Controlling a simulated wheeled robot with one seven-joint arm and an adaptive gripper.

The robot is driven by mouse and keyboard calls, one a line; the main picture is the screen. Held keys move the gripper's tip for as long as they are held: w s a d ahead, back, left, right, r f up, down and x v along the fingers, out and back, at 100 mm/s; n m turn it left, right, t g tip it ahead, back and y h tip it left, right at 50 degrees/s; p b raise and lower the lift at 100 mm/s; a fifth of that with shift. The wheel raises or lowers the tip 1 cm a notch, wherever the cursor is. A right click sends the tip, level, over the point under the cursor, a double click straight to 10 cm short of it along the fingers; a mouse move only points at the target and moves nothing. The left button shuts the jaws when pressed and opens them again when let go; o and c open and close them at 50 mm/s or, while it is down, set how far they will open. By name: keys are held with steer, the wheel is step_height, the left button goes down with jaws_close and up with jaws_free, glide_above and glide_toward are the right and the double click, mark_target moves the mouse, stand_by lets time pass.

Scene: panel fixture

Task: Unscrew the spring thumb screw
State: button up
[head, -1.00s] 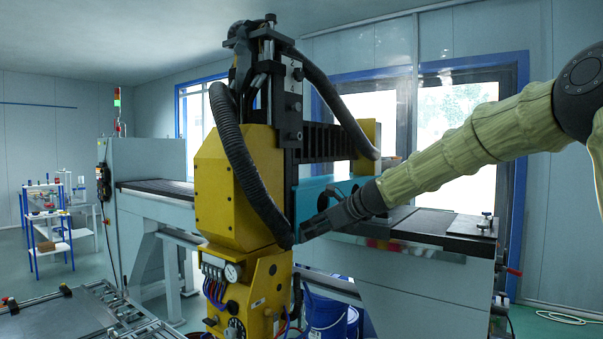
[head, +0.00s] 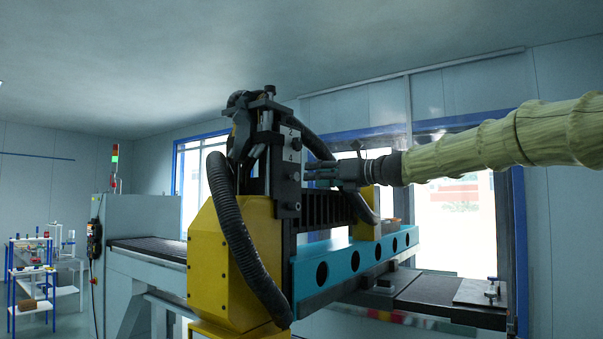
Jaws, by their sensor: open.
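A grey plate (head: 291,165) with white numbers stands upright on the machine's dark vertical head. Small dark knobs, which look like the thumb screws, sit on its face: an upper one (head: 296,143), a middle one (head: 295,177) and a lower one (head: 297,206). Which one is the spring thumb screw I cannot tell. My gripper (head: 309,174) reaches in from the right, level with the middle knob and pointing at it. Its fingers are open, with a narrow gap between them. Whether the tips touch the knob or stand just short of it is unclear.
A thick black hose (head: 236,235) loops in front of the yellow housing (head: 222,262). A teal beam with round holes (head: 345,268) runs below my gripper. Dark bellows (head: 325,210) lie behind. Free air is above and to the right.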

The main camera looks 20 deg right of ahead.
mark_target(298, 176)
steer(key=p+x, duration=0.1)
steer(key=x, duration=0.4)
steer(key=shift+w+a+p, duration=0.2)
steer(key=shift+a+p, duration=0.05)
steer(key=shift+p, duration=0.15)
jaws_close()
